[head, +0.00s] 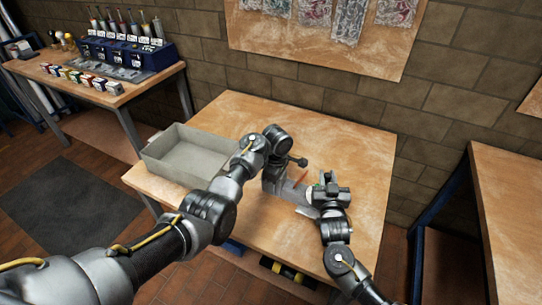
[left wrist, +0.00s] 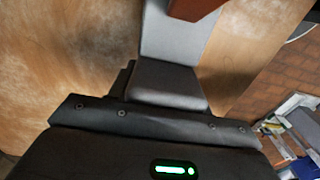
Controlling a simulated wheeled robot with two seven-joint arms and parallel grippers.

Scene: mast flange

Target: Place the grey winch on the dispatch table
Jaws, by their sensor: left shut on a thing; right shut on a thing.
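The grey winch (head: 291,191), a grey body with a small orange-red part, is on or just above the middle wooden table (head: 345,160), between my two grippers. My left gripper (head: 277,177) reaches down to its left side and is shut on it. In the left wrist view a grey surface (left wrist: 175,38) with a red-brown part (left wrist: 200,8) lies straight ahead of the jaws. My right gripper (head: 318,196) comes in from the lower right and is shut at the winch's right side. The jaw contacts are mostly hidden. I cannot tell which table is the dispatch table.
A grey open tray (head: 190,153) stands empty at the table's left. Another wooden table (head: 510,200) is at the right, across a floor gap. A back-left bench (head: 110,90) holds blue racks and small coloured boxes. The middle table's right and back areas are clear.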

